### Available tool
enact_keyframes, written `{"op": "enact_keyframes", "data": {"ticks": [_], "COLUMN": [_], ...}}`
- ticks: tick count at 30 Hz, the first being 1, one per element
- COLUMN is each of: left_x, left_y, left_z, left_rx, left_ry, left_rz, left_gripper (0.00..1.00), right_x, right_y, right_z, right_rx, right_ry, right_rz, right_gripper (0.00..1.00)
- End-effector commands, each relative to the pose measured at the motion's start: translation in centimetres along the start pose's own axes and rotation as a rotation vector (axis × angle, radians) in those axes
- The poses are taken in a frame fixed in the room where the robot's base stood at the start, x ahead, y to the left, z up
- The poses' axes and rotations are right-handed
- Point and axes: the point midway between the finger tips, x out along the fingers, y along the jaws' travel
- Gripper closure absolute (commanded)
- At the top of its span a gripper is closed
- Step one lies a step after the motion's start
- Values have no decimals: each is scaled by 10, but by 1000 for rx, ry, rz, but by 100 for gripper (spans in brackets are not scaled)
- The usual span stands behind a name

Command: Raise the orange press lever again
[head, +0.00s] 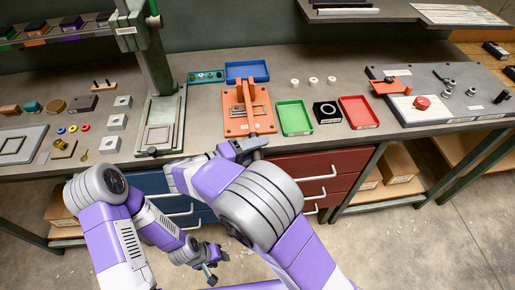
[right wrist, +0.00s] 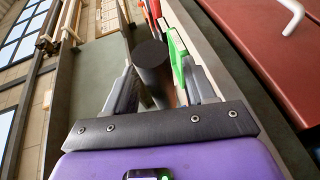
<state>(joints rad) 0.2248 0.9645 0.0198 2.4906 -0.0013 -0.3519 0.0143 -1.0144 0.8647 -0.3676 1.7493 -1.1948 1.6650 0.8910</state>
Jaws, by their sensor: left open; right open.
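The orange press (head: 236,127) stands on the bench at the middle of the head view, with an upright orange part (head: 241,90) on its base. My right gripper (head: 247,146) is at the bench's front edge, just in front of the press. In the right wrist view its open fingers (right wrist: 155,85) stand either side of a dark round-ended cylinder (right wrist: 150,54), which looks like the lever's grip; I cannot tell whether they touch it. My arm partly hides this area in the head view. My left gripper (head: 210,276) is open and empty, low before the drawers.
A green tray (head: 294,117) and a red tray (head: 358,111) lie right of the press, a blue tray (head: 247,71) behind it. A tall grey-green press (head: 152,55) stands to its left. Red drawers (head: 322,172) with handles sit below the bench edge.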

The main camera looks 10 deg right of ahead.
Motion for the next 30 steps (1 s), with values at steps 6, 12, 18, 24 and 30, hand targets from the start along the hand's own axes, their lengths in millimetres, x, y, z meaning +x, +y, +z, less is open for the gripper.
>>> {"op": "enact_keyframes", "data": {"ticks": [6, 12, 18, 24, 30], "left_x": [0, 0, 0, -1, -11], "left_y": [0, 0, 0, 0, 4], "left_z": [0, 0, 0, 0, 0], "left_rx": [0, 0, 0, 0, 0], "left_ry": [0, 0, 0, 0, 0], "left_rz": [0, 0, 0, 0, 0], "left_gripper": [57, 57, 57, 57, 57], "right_x": [0, 0, 0, 0, -1], "right_y": [0, 0, 0, 0, 9], "right_z": [0, 0, 0, 0, -1], "right_rx": [0, 0, 0, -1, -22], "right_ry": [0, 0, 0, -1, -5], "right_rz": [0, 0, 0, -1, -10], "right_gripper": [45, 74, 100, 100, 100]}}
